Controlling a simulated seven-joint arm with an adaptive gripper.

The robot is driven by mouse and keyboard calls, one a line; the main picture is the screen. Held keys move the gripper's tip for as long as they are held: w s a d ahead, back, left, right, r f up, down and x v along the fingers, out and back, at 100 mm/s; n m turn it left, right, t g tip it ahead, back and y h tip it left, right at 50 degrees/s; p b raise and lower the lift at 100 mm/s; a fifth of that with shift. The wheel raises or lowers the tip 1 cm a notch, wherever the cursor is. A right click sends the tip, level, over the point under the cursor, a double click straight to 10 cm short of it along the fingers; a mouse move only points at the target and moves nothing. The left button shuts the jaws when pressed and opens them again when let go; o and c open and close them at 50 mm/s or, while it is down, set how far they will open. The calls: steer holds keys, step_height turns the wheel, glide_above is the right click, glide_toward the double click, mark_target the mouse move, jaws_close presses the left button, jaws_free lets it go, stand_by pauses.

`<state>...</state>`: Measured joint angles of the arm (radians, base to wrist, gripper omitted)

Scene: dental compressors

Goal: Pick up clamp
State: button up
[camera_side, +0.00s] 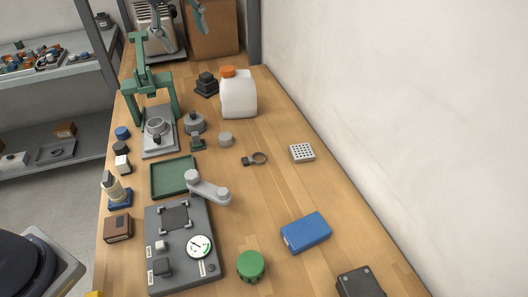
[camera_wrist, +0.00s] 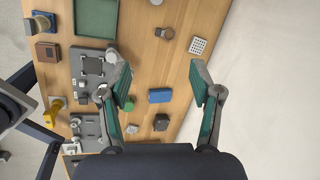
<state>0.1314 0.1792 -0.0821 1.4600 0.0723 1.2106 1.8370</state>
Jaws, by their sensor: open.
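The clamp (camera_side: 248,161) is a small ring with a dark block at its left side. It lies flat on the wooden bench in the side view, between a small grey cylinder and a white perforated block. It also shows near the top of the wrist view (camera_wrist: 160,33). My gripper (camera_wrist: 152,65) has its two green-and-grey fingers spread wide, with nothing between them, high above the bench. In the side view only its fingertips (camera_side: 181,33) show, at the top edge, well apart from the clamp.
The white perforated block (camera_side: 302,152) and grey cylinder (camera_side: 226,139) flank the clamp. A green tray (camera_side: 174,177), a grey panel with a swung-out arm (camera_side: 208,190), a white jug (camera_side: 238,97) and a green press (camera_side: 138,85) stand around. A wall (camera_side: 420,120) borders the right.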

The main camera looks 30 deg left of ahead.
steer(key=w+d+f+m+g, duration=0.1)
steer(key=w+d+f+m, duration=0.1)
steer(key=w+d+f, duration=0.3)
steer(key=w+d+f+m+g, duration=0.1)
steer(key=w+f, duration=0.2)
steer(key=f, duration=0.4)
steer(key=g, duration=0.1)
glide_above(248, 159)
step_height(248, 159, down, 18)
steer(key=shift+w+d+r, duration=0.1)
steer(key=shift+d, duration=0.05)
step_height(248, 159, down, 6)
steer(key=shift+r, duration=0.2)
steer(key=c, duration=1)
steer(key=shift+r, duration=0.1)
